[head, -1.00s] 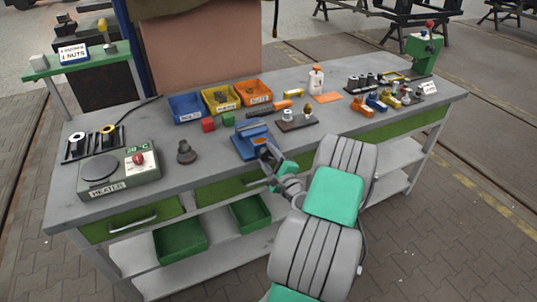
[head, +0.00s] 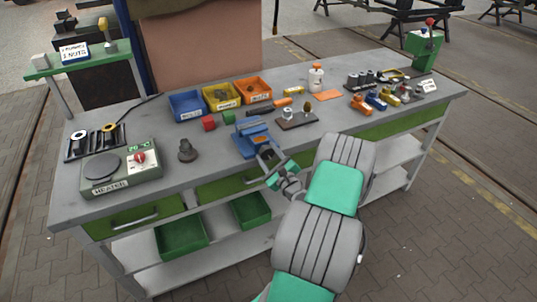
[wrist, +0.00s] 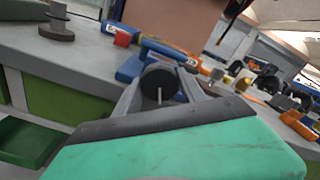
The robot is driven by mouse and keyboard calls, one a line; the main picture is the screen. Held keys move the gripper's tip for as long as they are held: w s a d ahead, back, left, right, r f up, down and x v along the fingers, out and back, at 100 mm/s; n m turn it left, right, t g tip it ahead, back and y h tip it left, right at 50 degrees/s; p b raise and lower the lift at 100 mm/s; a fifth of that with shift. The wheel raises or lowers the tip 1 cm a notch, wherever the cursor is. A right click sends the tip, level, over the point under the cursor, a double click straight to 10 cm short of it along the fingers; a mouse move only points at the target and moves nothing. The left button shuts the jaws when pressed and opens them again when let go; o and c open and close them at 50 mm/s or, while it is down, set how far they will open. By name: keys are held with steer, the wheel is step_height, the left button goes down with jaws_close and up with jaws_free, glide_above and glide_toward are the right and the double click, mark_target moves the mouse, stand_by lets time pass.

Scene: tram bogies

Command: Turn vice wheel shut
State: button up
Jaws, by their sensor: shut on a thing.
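The blue vice (head: 250,139) stands at the front edge of the grey workbench, left of its middle. It also shows in the wrist view (wrist: 131,68), just beyond my fingers. The vice wheel is a dark round disc (wrist: 159,84) with a thin pale pin pointing towards me. My gripper (head: 268,157) is at the front of the vice, with its fingers on either side of the wheel, shut on it. In the head view the fingers hide most of the wheel. The jaw gap of the vice is too small to judge.
Blue, yellow and orange bins (head: 221,99) stand behind the vice. A red block (head: 208,124) and a dark stepped part (head: 187,151) are to its left, and the heater (head: 121,168) is farther left. A small dark stand (head: 297,121) is close on the right.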

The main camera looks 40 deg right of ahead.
steer(key=o, duration=1.4)
steer(key=b+v, duration=0.4)
steer(key=v, duration=0.3)
steer(key=shift+s+a, duration=0.15)
steer(key=shift+s, duration=0.25)
